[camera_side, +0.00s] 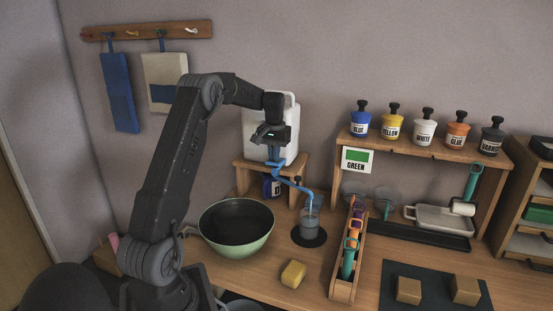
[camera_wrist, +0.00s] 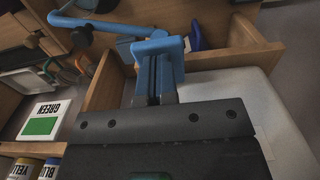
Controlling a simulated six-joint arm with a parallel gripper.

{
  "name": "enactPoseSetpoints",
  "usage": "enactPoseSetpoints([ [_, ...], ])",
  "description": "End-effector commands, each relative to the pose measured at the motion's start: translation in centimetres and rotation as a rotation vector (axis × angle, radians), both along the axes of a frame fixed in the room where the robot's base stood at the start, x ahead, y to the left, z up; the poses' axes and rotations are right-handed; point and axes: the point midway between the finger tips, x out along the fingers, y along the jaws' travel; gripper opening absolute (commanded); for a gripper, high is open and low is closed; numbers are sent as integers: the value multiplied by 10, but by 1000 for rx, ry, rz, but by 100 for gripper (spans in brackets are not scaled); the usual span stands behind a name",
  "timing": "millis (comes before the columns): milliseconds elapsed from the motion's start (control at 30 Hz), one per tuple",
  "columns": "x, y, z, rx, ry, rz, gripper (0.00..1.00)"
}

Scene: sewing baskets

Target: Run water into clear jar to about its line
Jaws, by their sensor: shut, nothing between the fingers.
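The clear jar (camera_side: 310,224) stands upright on a round dark mat (camera_side: 309,238). It looks grey-blue inside, but its line and exact water level are too small to tell. A blue tap (camera_side: 275,166) on the white water tank (camera_side: 285,137) has a spout (camera_side: 296,184) that runs down to the jar's mouth. My gripper (camera_side: 273,147) is shut and empty, pointing down just above the tap. In the wrist view, my shut fingers (camera_wrist: 156,80) are right at the blue tap handle (camera_wrist: 158,48); I cannot tell whether they touch it.
The tank rests on a wooden stand (camera_side: 247,170). A wooden holder (camera_side: 343,288) with colourful tools is on the right. Labelled paint bottles (camera_side: 424,131) stand on a shelf behind.

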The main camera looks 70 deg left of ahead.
Motion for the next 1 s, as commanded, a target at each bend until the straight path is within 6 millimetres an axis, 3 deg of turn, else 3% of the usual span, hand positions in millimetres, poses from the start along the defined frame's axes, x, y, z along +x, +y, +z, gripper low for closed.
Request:
enactPoseSetpoints([
  [467, -2, -2, -9, 0, 0, 0, 0],
  [1000, 13, 13, 54, 1, -1, 0, 0],
])
